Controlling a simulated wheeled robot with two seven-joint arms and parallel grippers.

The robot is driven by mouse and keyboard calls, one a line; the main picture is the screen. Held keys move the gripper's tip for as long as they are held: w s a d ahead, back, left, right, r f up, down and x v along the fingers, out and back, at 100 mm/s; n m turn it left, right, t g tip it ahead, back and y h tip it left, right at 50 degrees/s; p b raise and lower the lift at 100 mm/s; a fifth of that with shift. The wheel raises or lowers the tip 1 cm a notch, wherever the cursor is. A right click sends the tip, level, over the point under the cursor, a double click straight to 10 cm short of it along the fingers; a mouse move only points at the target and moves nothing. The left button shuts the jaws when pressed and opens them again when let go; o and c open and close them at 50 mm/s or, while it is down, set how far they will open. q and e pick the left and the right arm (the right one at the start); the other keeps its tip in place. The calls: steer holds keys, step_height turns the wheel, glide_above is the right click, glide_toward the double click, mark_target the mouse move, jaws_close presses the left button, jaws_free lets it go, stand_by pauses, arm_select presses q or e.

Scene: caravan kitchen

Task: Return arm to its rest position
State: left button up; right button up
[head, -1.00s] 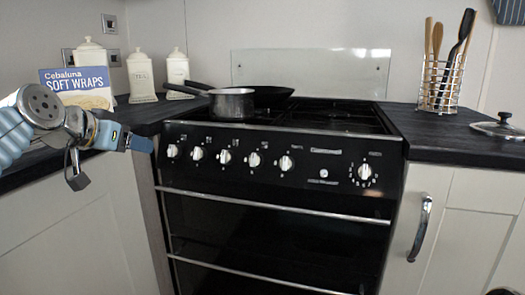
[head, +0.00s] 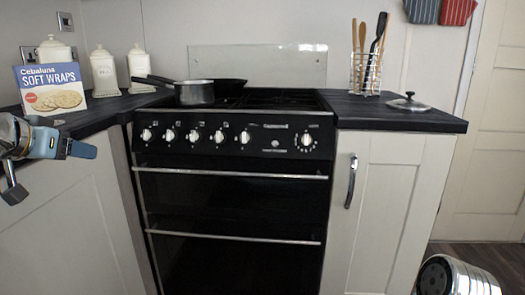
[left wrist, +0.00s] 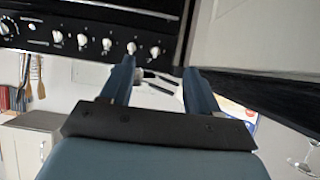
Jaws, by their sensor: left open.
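My left arm enters at the left edge of the head view. Its blue-fingered gripper (head: 84,150) hangs in front of the left cabinet, just below the worktop edge, clear of the stove. In the left wrist view the two fingers (left wrist: 160,80) stand apart with nothing held between them. My right gripper is in neither view.
The black stove (head: 235,205) carries a saucepan (head: 194,93) and a dark pan (head: 231,85). A wraps box (head: 51,90) and white canisters stand on the left worktop. A utensil rack (head: 365,75) and lid (head: 408,104) are at right. A silvery, black-topped object (head: 455,277) stands low at right.

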arm_select(q)
steer(key=w+d+f+g+p, duration=0.1)
steer(key=w+d+f+g, duration=0.2)
steer(key=f, duration=0.7)
steer(key=w+d+f+h+p, duration=0.1)
steer(key=w+d+f, duration=0.3)
steer(key=f, duration=0.7)
steer(key=w+d+f+g+p, duration=0.1)
steer(key=w+d+f+g, duration=0.2)
steer(key=f, duration=0.7)
steer(key=s+d+f+n+g+p, duration=0.1)
steer(key=s+d+f, duration=0.3)
steer(key=f, duration=0.4)
steer(key=s+d+f+g+h, duration=0.1)
steer(key=s+d+f, duration=0.3)
steer(key=f, duration=0.3)
steer(key=s+d+f+n+g+p, duration=0.1)
steer(key=s+d+f, duration=0.25)
steer(key=f, duration=0.45)
steer(key=s+d+f+g, duration=0.1)
steer(key=s+d+f, duration=0.1)
steer(key=s, duration=0.6)
steer(key=s+d+f+g+h+p, duration=0.1)
steer(key=s+d+f, duration=0.2)
steer(key=s+f, duration=0.2)
steer(key=s, duration=0.3)
steer(key=shift+s+d+n, duration=0.3)
steer(key=shift+d, duration=0.05)
